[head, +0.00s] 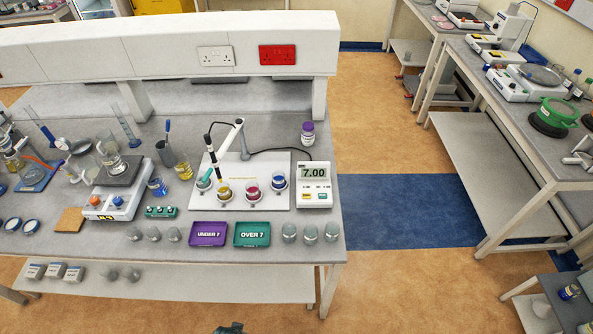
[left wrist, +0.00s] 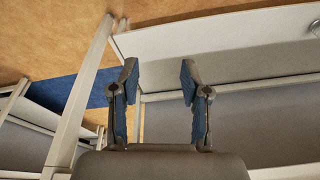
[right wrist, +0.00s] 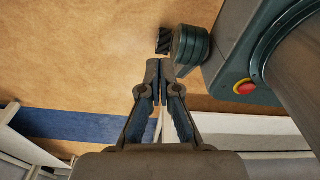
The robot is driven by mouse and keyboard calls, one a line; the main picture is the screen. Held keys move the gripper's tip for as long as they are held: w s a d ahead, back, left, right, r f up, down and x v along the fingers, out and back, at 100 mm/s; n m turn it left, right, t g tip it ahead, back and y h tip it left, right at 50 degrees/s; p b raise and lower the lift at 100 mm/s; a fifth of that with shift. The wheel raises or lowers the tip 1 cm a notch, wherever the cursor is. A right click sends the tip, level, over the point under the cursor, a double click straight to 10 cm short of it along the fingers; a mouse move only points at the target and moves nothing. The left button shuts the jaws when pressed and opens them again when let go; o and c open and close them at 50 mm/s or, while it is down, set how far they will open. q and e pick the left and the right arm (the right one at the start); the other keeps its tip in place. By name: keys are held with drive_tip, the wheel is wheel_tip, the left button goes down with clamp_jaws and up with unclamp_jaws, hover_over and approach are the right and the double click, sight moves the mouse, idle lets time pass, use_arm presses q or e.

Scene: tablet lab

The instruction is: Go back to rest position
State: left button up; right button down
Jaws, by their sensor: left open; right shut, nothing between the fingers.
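My left gripper (left wrist: 158,78) shows in the left wrist view with its two blue-padded fingers spread apart and nothing between them. A pale bench frame and shelf lie beyond it. My right gripper (right wrist: 160,72) shows in the right wrist view with its fingertips together and nothing held. Orange floor and a blue floor strip (right wrist: 75,126) lie beyond it. Neither gripper can be made out in the head view, and neither is seen touching anything.
The lab bench (head: 330,236) carries a pH meter (head: 314,184) reading 7.00, small cups, a purple tray (head: 207,241) and a green tray (head: 252,241). A lower shelf (head: 215,288) runs under it. Open floor (head: 420,280) lies right, before a side bench (head: 470,88).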

use_arm(q)
drive_tip(key=s+a+f+g+b, duration=0.1)
drive_tip(key=s+f, duration=0.3)
drive_tip(key=f, duration=0.5)
drive_tip(key=s+f+b, duration=0.1)
drive_tip(key=s+f, duration=0.2)
drive_tip(key=f, duration=0.6)
drive_tip(key=s+a+f+b, duration=0.1)
drive_tip(key=s+a+f, duration=0.2)
drive_tip(key=s+f, duration=0.8)
drive_tip(key=s, duration=0.2)
drive_tip(key=shift+s+g+b, duration=0.3)
drive_tip(key=shift+g+b, duration=0.05)
drive_tip(key=shift+g, duration=0.05)
use_arm(e)
drive_tip(key=f, duration=0.2)
drive_tip(key=d+f, duration=0.1)
drive_tip(key=f, duration=0.1)
drive_tip(key=shift+s, duration=0.1)
use_arm(q)
drive_tip(key=shift+f, duration=0.1)
use_arm(e)
drive_tip(key=shift+a, duration=0.1)
use_arm(q)
drive_tip(key=shift+d, duration=0.15)
use_arm(e)
drive_tip(key=shift+a, duration=0.6)
